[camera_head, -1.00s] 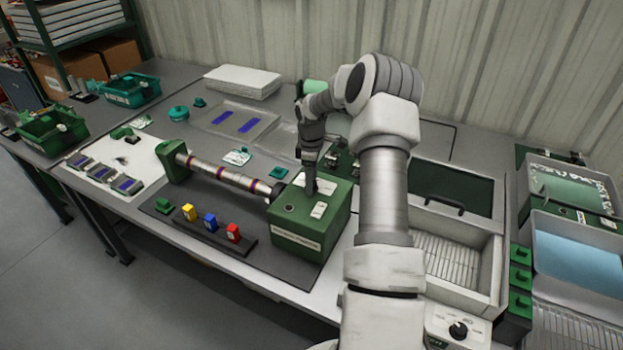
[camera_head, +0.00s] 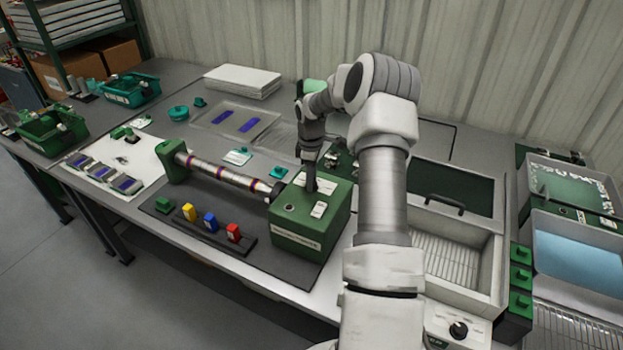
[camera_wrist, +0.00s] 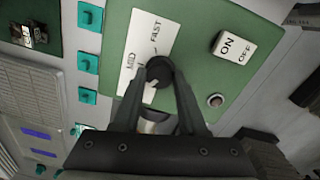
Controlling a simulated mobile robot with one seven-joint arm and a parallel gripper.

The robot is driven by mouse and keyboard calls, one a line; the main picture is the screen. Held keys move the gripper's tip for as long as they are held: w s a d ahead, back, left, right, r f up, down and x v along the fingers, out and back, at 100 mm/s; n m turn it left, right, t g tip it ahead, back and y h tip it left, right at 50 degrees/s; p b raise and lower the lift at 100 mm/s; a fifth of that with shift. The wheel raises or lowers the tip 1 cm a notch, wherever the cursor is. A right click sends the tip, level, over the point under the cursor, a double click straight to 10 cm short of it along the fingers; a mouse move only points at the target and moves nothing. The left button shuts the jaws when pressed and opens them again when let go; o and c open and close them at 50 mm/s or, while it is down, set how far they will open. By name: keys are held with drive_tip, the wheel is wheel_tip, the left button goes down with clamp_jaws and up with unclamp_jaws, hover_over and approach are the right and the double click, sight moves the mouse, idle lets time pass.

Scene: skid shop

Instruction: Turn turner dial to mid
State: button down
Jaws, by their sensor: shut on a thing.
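The turner is a green box (camera_head: 297,243) with a banded bar (camera_head: 215,172) reaching left from it to a green end support (camera_head: 173,160). On its top, a dark round dial (camera_wrist: 160,70) sits on a white plate (camera_wrist: 143,48) marked MID and FAST. My gripper (camera_wrist: 160,80) is shut on the dial, one finger on each side; it also shows above the box in the head view (camera_head: 311,188). The fingers and dial cover part of the plate, and I cannot tell exactly where the dial points. An ON/OFF switch (camera_wrist: 234,46) lies to the right.
A round button (camera_wrist: 215,100) is near the switch. Yellow, blue and red blocks (camera_head: 210,222) stand on a dark strip before the bar. A metal-grate basin (camera_head: 455,262) is right of my arm. Small teal pieces lie behind the turner.

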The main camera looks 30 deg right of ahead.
drive_tip(key=m+b, duration=0.2)
drive_tip(key=m, duration=0.4)
drive_tip(key=m+b, duration=0.1)
drive_tip(key=m, duration=0.4)
idle(0.3)
drive_tip(key=shift+m, duration=0.3)
drive_tip(key=shift+c, duration=2.2)
unclamp_jaws()
wheel_tip(320, 180, up, 18)
drive_tip(key=shift+a+f+p, duration=0.2)
drive_tip(key=shift+f+p, duration=0.05)
drive_tip(key=shift+p, duration=0.15)
